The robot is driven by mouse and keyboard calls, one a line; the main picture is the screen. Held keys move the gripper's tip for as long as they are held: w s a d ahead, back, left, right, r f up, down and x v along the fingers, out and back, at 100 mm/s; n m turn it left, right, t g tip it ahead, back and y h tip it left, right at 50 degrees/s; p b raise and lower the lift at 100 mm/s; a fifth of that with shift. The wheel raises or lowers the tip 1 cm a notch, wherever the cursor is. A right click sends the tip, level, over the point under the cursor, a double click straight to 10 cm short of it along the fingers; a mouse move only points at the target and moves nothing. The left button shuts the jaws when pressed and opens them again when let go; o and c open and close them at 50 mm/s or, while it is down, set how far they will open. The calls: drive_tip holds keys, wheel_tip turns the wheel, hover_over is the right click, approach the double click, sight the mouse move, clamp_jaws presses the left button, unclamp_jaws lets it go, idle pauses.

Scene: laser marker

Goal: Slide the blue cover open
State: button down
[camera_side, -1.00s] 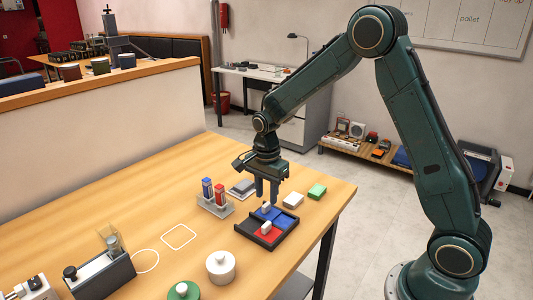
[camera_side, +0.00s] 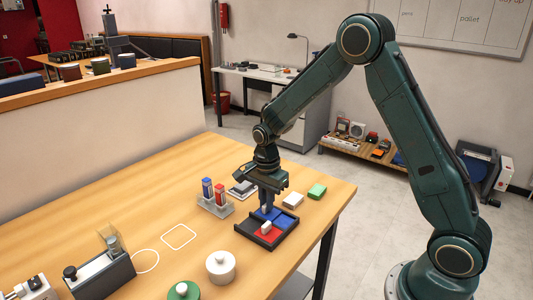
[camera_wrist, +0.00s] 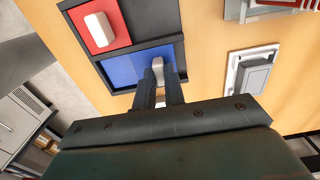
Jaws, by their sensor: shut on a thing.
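The blue cover (camera_side: 282,221) lies in the black tray (camera_side: 244,229) on the wooden table; it also shows in the wrist view (camera_wrist: 124,68). It has a white handle (camera_wrist: 158,68). My gripper (camera_side: 266,208) is lowered over the blue cover, and its fingers are shut on that white handle. The fingers hide part of the handle in the side view. A red cover (camera_side: 268,235) with its own white handle lies beside the blue one in the same tray.
A holder (camera_side: 215,206) with a blue and a red piece stands left of the tray. Bare table lies around the white square outline.

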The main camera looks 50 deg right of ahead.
drive_tip(key=shift+w, duration=0.1)
drive_tip(key=shift+w, duration=0.7)
drive_tip(key=c, duration=1.5)
unclamp_jaws()
drive_tip(key=shift+o, duration=0.2)
drive_tip(key=shift+r, duration=0.1)
wheel_tip(320, 180, up, 14)
